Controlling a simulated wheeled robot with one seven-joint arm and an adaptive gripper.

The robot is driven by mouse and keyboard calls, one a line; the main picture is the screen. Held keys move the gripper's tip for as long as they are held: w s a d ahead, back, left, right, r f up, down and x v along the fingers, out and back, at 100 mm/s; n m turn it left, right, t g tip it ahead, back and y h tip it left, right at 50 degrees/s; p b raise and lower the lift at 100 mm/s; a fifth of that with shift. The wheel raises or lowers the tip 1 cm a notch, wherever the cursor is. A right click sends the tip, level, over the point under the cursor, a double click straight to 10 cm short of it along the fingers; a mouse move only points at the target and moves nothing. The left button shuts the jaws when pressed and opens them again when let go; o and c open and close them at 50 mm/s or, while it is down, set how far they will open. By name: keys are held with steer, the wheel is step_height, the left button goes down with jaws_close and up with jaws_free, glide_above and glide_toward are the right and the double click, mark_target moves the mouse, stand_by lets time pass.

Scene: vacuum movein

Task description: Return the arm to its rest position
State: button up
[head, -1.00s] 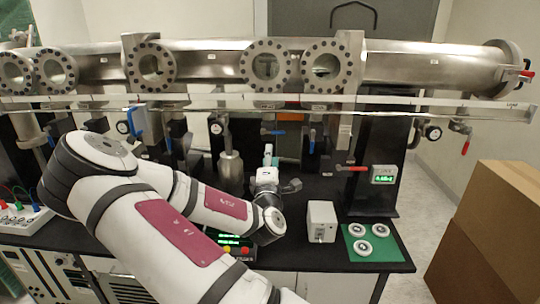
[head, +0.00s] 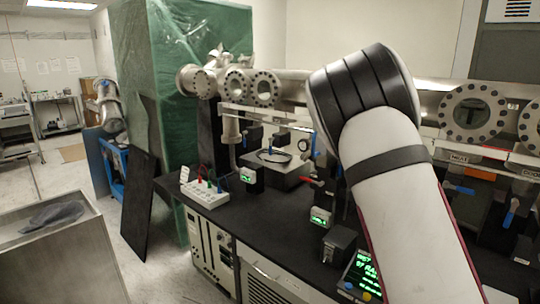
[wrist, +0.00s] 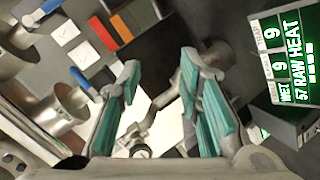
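My arm rises through the right side of the head view, with its bent white and black elbow in front of the steel tube. My gripper (wrist: 160,62) shows in the wrist view with its two teal-padded fingers spread apart. Nothing is held between them. In the head view the gripper is hidden or out of frame. In the wrist view, a green-lit display (wrist: 285,52) is to the right of the fingers, apart from them. Metal fittings lie beyond the fingertips.
The black bench (head: 285,205) carries a white box with coloured plugs (head: 206,193), a small dark box (head: 339,244) and a lit display (head: 366,272). The steel tube (head: 292,88) runs above it. A dark panel (head: 143,200) leans at left. A metal cart (head: 60,250) stands front left, with floor between.

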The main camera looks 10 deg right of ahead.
steer(key=s+a+r+m+y, duration=0.1)
steer(key=a+r+y, duration=0.3)
steer(key=a, duration=0.6)
steer(key=s+a+r+m+y, duration=0.1)
steer(key=a+r+y, duration=0.3)
steer(key=a, duration=0.6)
steer(key=s+a+r+y, duration=0.1)
steer(key=s+a+r, duration=0.2)
steer(key=s, duration=0.3)
steer(key=s+a+r+g+y, duration=0.1)
steer(key=s+a+r, duration=0.2)
steer(key=s, duration=0.3)
steer(key=s+a+r+n+g+y, duration=0.1)
steer(key=s+a+r, duration=0.2)
steer(key=s+a, duration=0.2)
steer(key=shift+s+r, duration=0.3)
steer(key=shift+s, duration=0.55)
